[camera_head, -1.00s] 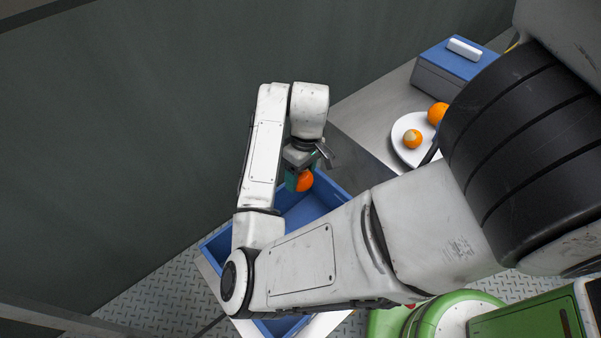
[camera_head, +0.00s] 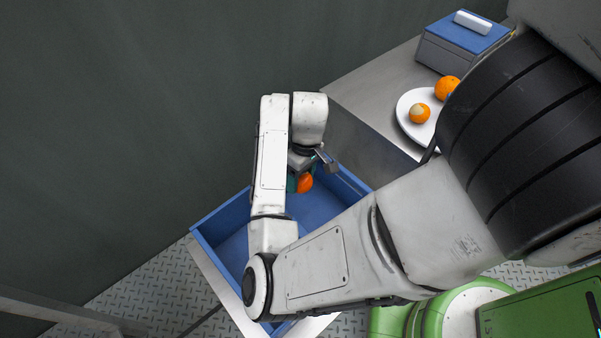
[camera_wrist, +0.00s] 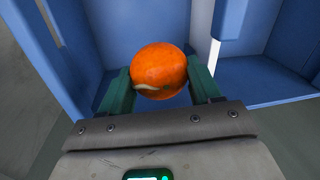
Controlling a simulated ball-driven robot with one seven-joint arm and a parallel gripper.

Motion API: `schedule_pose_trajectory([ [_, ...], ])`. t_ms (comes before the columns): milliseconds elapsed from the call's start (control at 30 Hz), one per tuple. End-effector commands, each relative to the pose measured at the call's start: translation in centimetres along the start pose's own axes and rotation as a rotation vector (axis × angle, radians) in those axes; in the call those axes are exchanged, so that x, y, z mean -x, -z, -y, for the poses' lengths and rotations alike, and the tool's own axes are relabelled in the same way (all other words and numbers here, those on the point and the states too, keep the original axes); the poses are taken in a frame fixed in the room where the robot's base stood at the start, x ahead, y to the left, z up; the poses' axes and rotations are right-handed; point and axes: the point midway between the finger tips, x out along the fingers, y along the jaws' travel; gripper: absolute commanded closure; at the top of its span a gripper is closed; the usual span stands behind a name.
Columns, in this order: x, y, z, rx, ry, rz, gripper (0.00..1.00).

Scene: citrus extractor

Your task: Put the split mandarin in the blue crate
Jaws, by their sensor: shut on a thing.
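The split mandarin (camera_wrist: 160,68) is orange with a pale split low on its side in the wrist view. My gripper (camera_wrist: 160,90) is shut on it, with one green finger on each side. In the head view the mandarin (camera_head: 305,183) shows just below my gripper (camera_head: 299,180), partly hidden by it. The blue crate (camera_head: 215,222) lies beneath, and the mandarin appears over its inside, near the back part. My arm hides much of the crate's middle. Blue crate walls (camera_wrist: 75,40) also surround the mandarin in the wrist view.
A grey metal counter (camera_head: 345,90) stands behind and right of the crate. On it are a white plate (camera_head: 402,115) with a pale-topped orange fruit (camera_head: 420,113), another orange fruit (camera_head: 447,88), and a blue-lidded box (camera_head: 455,45). A green machine (camera_head: 540,325) is at lower right. A dark wall rises at left.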

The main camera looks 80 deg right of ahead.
Motion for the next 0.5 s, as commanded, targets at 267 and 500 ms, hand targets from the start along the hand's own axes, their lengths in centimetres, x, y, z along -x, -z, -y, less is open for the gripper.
schedule_pose_trajectory([
  [267, -4.0, 0.0, -0.6, 0.001, 0.0, 0.0, 0.7],
  [500, -6.6, 0.0, -1.0, 0.001, -0.001, -0.001, 0.7],
])
